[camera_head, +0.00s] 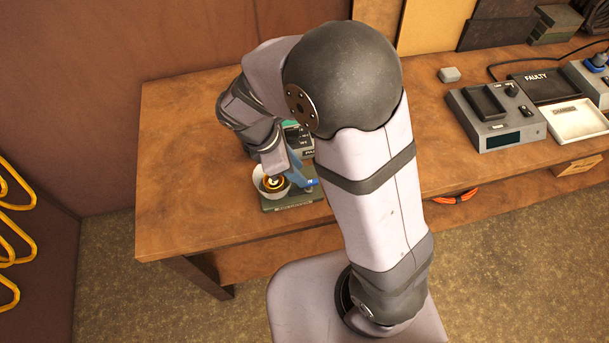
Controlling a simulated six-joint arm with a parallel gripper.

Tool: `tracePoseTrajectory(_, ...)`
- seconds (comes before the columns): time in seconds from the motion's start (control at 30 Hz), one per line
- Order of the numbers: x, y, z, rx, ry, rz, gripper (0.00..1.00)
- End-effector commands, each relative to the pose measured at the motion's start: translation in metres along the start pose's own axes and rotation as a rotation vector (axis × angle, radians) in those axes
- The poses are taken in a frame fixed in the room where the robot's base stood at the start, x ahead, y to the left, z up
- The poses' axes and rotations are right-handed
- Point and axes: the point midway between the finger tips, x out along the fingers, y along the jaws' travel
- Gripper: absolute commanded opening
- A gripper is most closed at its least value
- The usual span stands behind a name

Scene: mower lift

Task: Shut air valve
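A small dark green base (294,201) stands near the front edge of the wooden bench, left of my arm. On it is a pale round cup (257,182) with a brass-coloured ringed part (274,184) inside. A blue part (311,183) shows at its right; I cannot tell for sure whether this is the air valve's handle. My gripper (283,166) points down just above and behind the cup. Its fingers are partly hidden by my wrist and the fixture, so I cannot tell whether they are open, shut or touching anything.
A green-and-dark labelled panel (301,139) stands behind the fixture, partly covered by my arm. At right are a grey device (497,115), a black "FAULTY" mat (546,86) and a white tray (577,121). The bench's left part (180,150) is clear. Yellow coils (14,215) hang at far left.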

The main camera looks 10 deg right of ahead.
Motion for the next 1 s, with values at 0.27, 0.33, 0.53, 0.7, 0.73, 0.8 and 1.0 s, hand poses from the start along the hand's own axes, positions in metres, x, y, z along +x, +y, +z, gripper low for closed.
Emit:
tracePoseTrajectory(0.27,0.035,-0.001,0.001,0.001,-0.002,-0.004,0.30)
tracePoseTrajectory(0.33,0.042,-0.001,0.000,0.000,-0.001,-0.004,0.30)
tracePoseTrajectory(0.53,0.051,-0.001,0.000,0.002,0.001,-0.001,0.30)
tracePoseTrajectory(0.7,0.051,-0.001,0.000,0.002,0.001,-0.001,0.30)
tracePoseTrajectory(0.73,0.051,-0.001,0.000,0.002,0.001,-0.001,0.30)
tracePoseTrajectory(0.8,0.051,-0.001,0.000,0.002,0.001,-0.001,0.23)
tracePoseTrajectory(1.0,0.051,-0.001,0.000,0.001,0.001,-0.001,0.00)
